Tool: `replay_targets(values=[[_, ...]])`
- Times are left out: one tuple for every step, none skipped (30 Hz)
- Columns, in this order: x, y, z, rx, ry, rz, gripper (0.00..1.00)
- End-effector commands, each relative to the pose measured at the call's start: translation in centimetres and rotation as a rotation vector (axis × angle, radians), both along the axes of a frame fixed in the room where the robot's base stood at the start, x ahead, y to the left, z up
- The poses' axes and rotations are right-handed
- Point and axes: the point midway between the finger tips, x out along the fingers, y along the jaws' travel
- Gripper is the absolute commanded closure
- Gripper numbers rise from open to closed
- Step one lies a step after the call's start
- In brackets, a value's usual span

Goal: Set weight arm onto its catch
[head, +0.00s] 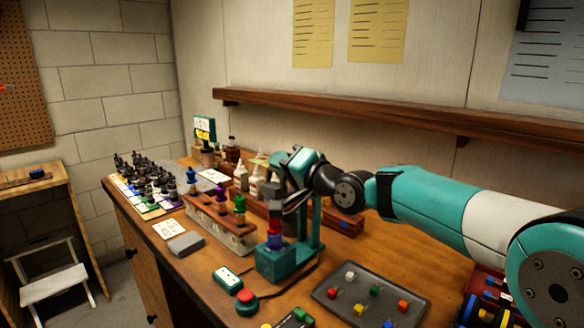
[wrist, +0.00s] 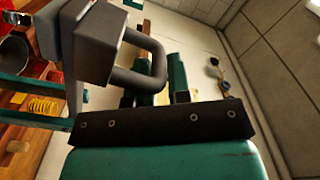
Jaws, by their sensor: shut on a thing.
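A teal stand (head: 278,264) with an upright post (head: 316,228) stands on the bench, with a red and blue piece (head: 274,238) on its base. My gripper (head: 281,192) is above the base, beside the post. It is shut on a dark grey part, which I take to be the weight arm (head: 296,201); my gripper partly hides it. In the wrist view, a grey block with a looped bar (wrist: 150,65) fills the upper left. The catch cannot be made out, nor whether the arm touches it.
A grey tray (head: 337,309) of coloured cubes lies at front right. A small teal box with a red button (head: 246,297) sits in front. A shelf (head: 380,113) runs along the wall behind.

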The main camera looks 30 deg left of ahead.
Motion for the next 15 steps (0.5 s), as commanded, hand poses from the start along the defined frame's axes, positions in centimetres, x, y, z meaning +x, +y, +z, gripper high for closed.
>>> replay_targets(values=[[-1.7, 0.8, -0.3, -0.001, 0.011, 0.037, 1.00], [-1.7, 0.8, -0.4, -0.002, 0.012, 0.036, 1.00], [-1.7, 0.8, -0.6, -0.003, 0.013, 0.037, 1.00], [-1.7, 0.8, -0.6, -0.005, 0.014, 0.037, 1.00], [-1.7, 0.8, -0.7, -0.006, 0.015, 0.036, 1.00], [-1.7, 0.8, -0.8, -0.007, 0.016, 0.036, 1.00], [-1.7, 0.8, -0.9, -0.010, 0.016, 0.036, 1.00], [-1.7, 0.8, -1.0, -0.010, 0.018, 0.035, 1.00], [-1.7, 0.7, -1.1, -0.012, 0.019, 0.035, 1.00], [-1.7, 0.7, -1.2, -0.014, 0.019, 0.036, 1.00], [-1.7, 0.7, -1.2, -0.015, 0.020, 0.036, 1.00], [-1.7, 0.7, -1.3, -0.016, 0.022, 0.035, 1.00], [-1.7, 0.7, -1.4, -0.018, 0.022, 0.035, 1.00], [-1.7, 0.7, -1.5, -0.018, 0.022, 0.035, 1.00], [-1.6, 0.7, -1.5, -0.018, 0.023, 0.035, 1.00]])
